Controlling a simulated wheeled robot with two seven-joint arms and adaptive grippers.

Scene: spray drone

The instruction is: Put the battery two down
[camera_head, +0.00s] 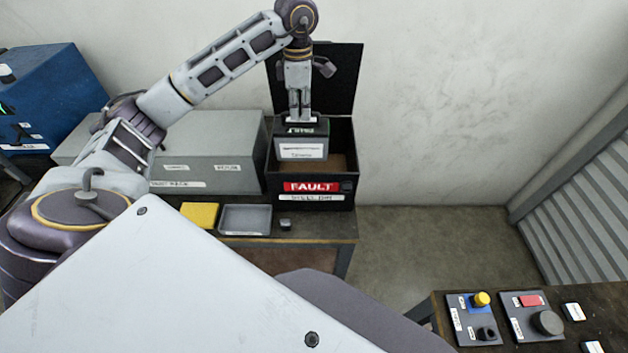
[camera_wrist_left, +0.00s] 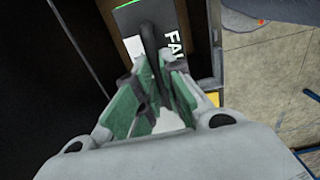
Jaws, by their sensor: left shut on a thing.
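My left gripper (camera_head: 300,116) points down and is shut on the handle of a dark battery (camera_head: 301,148) with a white label on its front and the word FAULT on its top. The battery is upright at the mouth of an open black box (camera_head: 315,200) that bears a red FAULT label; its lower part is inside or just above the brown bottom, I cannot tell whether it touches. In the left wrist view the gripper (camera_wrist_left: 150,95) closes around the black handle, and the battery's top (camera_wrist_left: 165,15) shows a green edge. My right gripper is not in view.
The black lid (camera_head: 345,75) stands open behind the box. A grey case (camera_head: 210,150) is beside it on the left. A yellow pad (camera_head: 200,215) and a grey tray (camera_head: 245,220) lie in front. A control bench (camera_head: 590,300) stands at the lower right.

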